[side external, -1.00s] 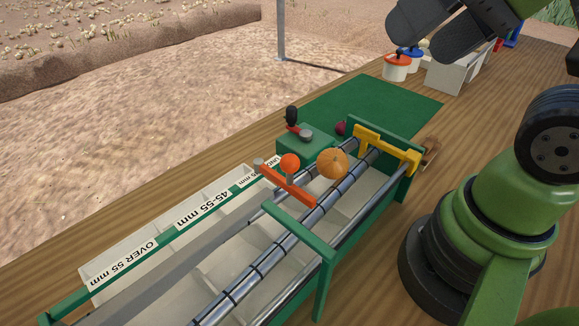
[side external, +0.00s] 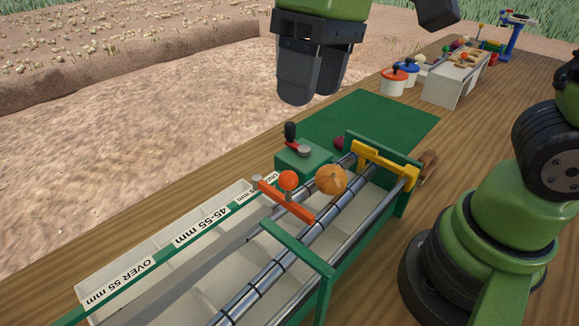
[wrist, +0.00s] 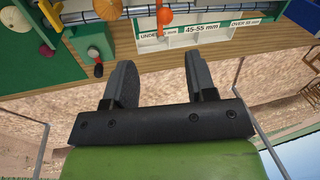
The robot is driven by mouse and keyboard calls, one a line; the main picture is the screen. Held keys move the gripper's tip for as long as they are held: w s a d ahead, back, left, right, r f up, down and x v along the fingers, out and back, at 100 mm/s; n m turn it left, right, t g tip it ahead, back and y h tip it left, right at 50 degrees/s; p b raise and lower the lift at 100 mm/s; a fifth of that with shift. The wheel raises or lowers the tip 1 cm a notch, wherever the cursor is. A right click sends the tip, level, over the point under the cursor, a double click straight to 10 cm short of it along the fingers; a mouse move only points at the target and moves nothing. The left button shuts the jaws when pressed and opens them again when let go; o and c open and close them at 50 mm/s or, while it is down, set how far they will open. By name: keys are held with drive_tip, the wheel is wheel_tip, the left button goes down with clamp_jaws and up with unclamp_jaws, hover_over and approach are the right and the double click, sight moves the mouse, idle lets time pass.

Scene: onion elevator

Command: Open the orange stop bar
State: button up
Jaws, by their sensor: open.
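The orange stop bar (side external: 292,203) lies across the rollers of the green-framed sorter (side external: 300,246), with an orange ball knob (side external: 288,179) on it. A tan onion (side external: 331,180) rests on the rollers just behind the bar. In the wrist view the orange knob (wrist: 164,17) and the onion (wrist: 106,8) show at the top edge. My gripper (side external: 305,95) is in the air above the soil beyond the table's far edge, apart from the bar. Its two dark fingers (wrist: 163,75) stand apart with nothing between them.
A black-handled lever (side external: 291,133) on a green box stands beside the bar. A yellow gate (side external: 385,165) spans the sorter's end. White bins (side external: 160,235) line its far side. A green mat (side external: 372,118), lidded pots (side external: 394,80) and a white tray (side external: 455,82) lie farther back.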

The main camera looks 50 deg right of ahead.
sight(289, 172)
drive_tip(key=shift+n+g, duration=0.3)
drive_tip(key=shift+g, duration=0.1)
drive_tip(key=x, duration=1.1)
drive_tip(key=shift+w+a, duration=0.35)
clamp_jaws()
